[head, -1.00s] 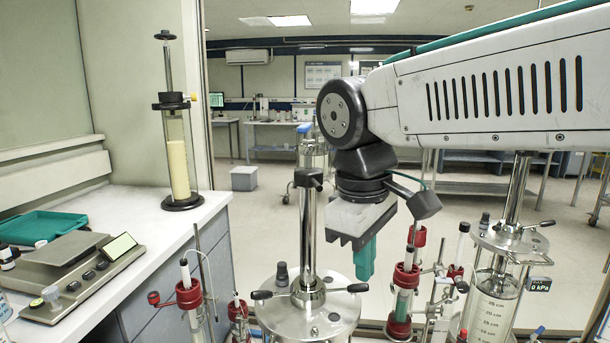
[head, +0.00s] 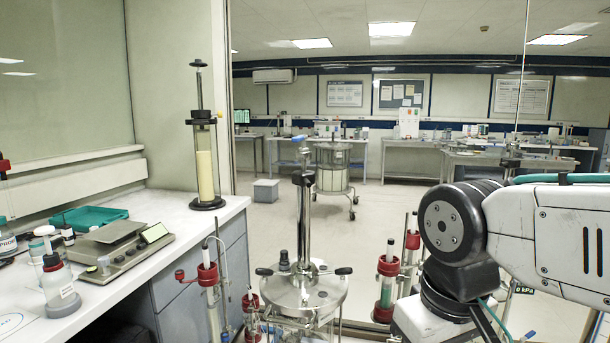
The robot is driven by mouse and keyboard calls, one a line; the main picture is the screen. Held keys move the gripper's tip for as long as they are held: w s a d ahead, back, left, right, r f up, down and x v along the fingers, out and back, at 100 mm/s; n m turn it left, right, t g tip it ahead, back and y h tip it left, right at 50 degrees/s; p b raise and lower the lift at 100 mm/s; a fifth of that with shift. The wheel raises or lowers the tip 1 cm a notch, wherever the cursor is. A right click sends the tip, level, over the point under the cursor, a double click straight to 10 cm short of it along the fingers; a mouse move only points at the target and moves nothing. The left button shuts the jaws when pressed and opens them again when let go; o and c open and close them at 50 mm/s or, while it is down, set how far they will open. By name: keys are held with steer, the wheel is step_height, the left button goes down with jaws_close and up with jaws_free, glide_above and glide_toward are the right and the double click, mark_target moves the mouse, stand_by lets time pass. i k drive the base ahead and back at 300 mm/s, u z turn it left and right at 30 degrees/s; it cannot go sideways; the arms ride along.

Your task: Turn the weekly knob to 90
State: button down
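No knob with a readable "weekly" label shows. A balance-like device (head: 124,250) on the left bench has several small dark round controls along its front edge, too small to read. A steel column with a round lid (head: 303,290) stands at bottom centre, with dark-tipped clamp handles at its sides. My gripper's light housing (head: 425,320) is at the bottom edge, right of this column. Its fingers are cut off below the frame, so their opening and anything between them are hidden.
The white bench (head: 175,225) on the left holds a tall glass column of cream material (head: 206,165), a teal tray (head: 88,219) and a bottle (head: 59,290). Red-clamped tubes (head: 388,267) stand between the lidded column and my arm. Open floor lies behind.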

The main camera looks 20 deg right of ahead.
mark_target(307, 178)
steer(key=z, duration=0.1)
steer(key=i, duration=1)
steer(key=u, duration=0.1)
